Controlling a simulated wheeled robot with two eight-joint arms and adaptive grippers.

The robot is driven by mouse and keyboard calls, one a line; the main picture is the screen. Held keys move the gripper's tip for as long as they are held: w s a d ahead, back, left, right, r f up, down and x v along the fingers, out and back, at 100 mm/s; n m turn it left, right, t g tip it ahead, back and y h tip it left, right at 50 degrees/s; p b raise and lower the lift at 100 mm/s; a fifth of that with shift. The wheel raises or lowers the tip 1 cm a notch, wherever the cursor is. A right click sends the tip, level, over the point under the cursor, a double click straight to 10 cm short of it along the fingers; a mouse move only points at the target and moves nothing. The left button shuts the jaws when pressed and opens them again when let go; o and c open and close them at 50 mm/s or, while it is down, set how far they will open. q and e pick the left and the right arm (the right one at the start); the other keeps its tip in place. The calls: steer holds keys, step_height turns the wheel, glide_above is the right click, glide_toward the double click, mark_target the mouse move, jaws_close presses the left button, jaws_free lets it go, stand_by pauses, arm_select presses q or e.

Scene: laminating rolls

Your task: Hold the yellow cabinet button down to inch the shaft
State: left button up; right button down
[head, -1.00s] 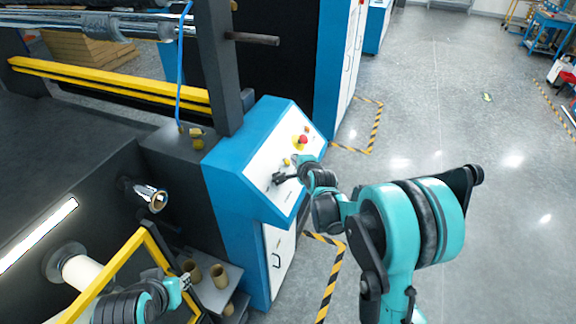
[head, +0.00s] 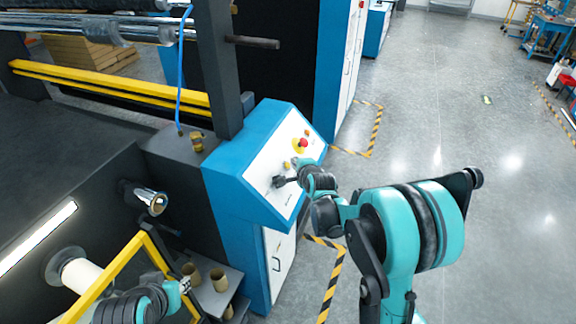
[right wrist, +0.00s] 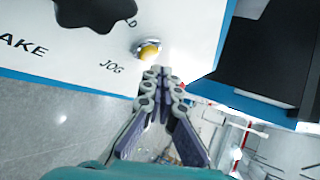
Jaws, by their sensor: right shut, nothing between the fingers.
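The yellow button (right wrist: 149,50) sits in a metal ring beside the word JOG on the white panel in the right wrist view. In the head view the yellow button (head: 287,164) shows small on the sloped panel of the blue cabinet (head: 228,188). My right gripper (right wrist: 157,72) is shut and empty, with its tips close beside the button; contact cannot be told. In the head view my right gripper (head: 297,163) is at the panel, partly hidden by its own wrist. My left gripper (head: 185,285) is low at the left, too small to tell its jaws.
A black knob (right wrist: 95,12) lies close to the button; it also shows in the head view (head: 279,181). A red stop button (head: 303,143) on a yellow base is higher on the panel. A yellow frame (head: 115,268) stands by my left arm.

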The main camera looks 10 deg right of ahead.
stand_by(0.4)
steer(key=shift+w+a+f+b, duration=0.2)
steer(key=shift+a+f+b, duration=0.1)
steer(key=shift+b, duration=0.15)
steer(key=shift+w+a+f+b, duration=0.15)
steer(key=shift+f+b, duration=0.1)
steer(key=shift+b, duration=0.05)
stand_by(0.6)
stand_by(2.9)
steer(key=shift+s+d+r, duration=0.35)
steer(key=shift+d+r, duration=0.1)
steer(key=shift+r, duration=0.15)
steer(key=shift+s+d+r+p, duration=0.5)
steer(key=shift+d+r+p, duration=0.2)
steer(key=shift+r, duration=0.2)
steer(key=shift+s+d+r+p, duration=0.5)
steer(key=shift+d+r+p, duration=0.1)
steer(key=shift+d+r, duration=0.25)
steer(key=shift+a, duration=0.1)
